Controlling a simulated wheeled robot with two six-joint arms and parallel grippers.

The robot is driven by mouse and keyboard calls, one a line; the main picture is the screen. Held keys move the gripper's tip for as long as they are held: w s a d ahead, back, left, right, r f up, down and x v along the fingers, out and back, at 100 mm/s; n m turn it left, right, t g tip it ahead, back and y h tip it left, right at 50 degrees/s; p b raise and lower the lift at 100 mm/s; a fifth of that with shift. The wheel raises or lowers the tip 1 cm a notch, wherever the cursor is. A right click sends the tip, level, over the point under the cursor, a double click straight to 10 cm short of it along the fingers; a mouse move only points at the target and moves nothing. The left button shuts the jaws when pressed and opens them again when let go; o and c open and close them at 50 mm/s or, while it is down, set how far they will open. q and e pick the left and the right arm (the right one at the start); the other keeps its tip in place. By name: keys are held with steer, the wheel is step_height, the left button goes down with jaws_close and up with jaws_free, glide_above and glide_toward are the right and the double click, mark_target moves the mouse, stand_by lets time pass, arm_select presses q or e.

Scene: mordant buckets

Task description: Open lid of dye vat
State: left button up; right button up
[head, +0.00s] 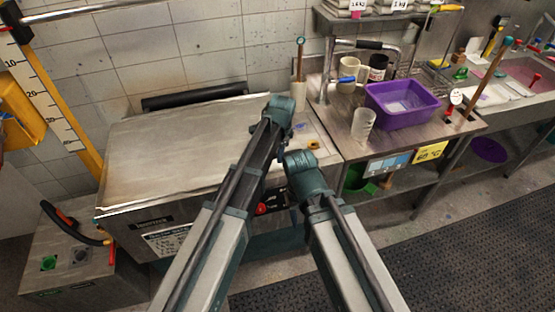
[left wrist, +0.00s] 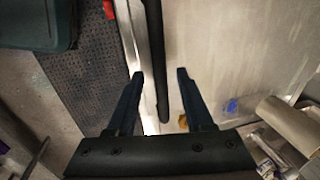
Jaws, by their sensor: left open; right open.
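The dye vat (head: 125,222) is a metal box at the left of the head view, its broad flat lid (head: 170,150) lying shut. In the left wrist view, the lid (left wrist: 225,50) fills the right side, with a black bar handle (left wrist: 155,60) along its edge. My left gripper (left wrist: 161,74) is open, its fingers on either side of the handle in the picture; I cannot tell whether they touch it. In the head view, my left gripper (head: 278,110) is over the vat's right part, its fingers hidden. My right gripper (head: 300,163) is lower, near the vat's front right; its fingers are hard to make out.
A metal bench with a purple tub (head: 402,104), a mug (head: 351,74) and a white cup (head: 362,126) stands right of the vat. A box with a green button (head: 48,262) is at lower left. A black mat (head: 430,235) covers clear floor at lower right.

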arm_select(q)
steer(key=shift+w+f, duration=0.1)
steer(key=shift+f, duration=0.35)
steer(key=shift+r, duration=0.1)
jaws_close()
stand_by(1.1)
